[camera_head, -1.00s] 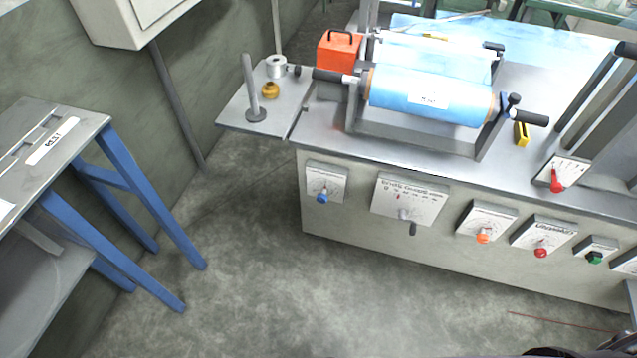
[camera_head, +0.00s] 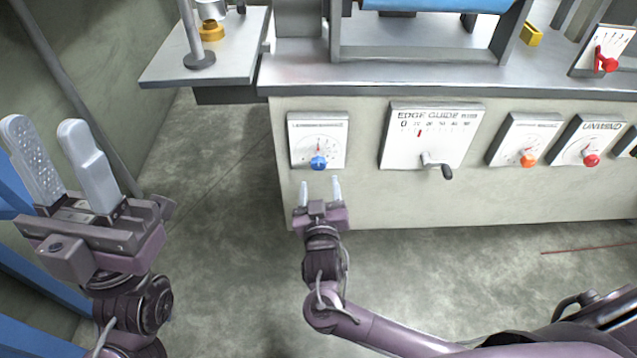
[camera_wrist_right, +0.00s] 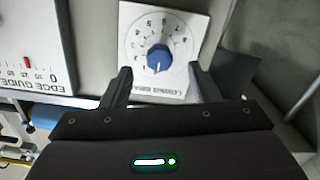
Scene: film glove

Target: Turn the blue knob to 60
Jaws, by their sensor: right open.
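The blue knob (camera_head: 318,163) sits on a white dial plate (camera_head: 300,155) on the machine's front, at its left end. In the right wrist view the knob (camera_wrist_right: 159,58) shows a pale mark on its lower side, near the digit 1, and the plate's lettering is upside down. My right gripper (camera_head: 320,184) is open and empty, just below and in front of the knob. In the right wrist view the knob appears between its fingers (camera_wrist_right: 160,78), with no contact visible. My left gripper (camera_head: 45,125) is open and empty at the far left, away from the machine.
The edge guide plate (camera_head: 432,112) with its crank is right of the blue knob. Orange (camera_head: 528,160) and red (camera_head: 591,160) knobs follow further right. A side shelf (camera_head: 160,72) juts out at upper left. The floor before the machine is clear.

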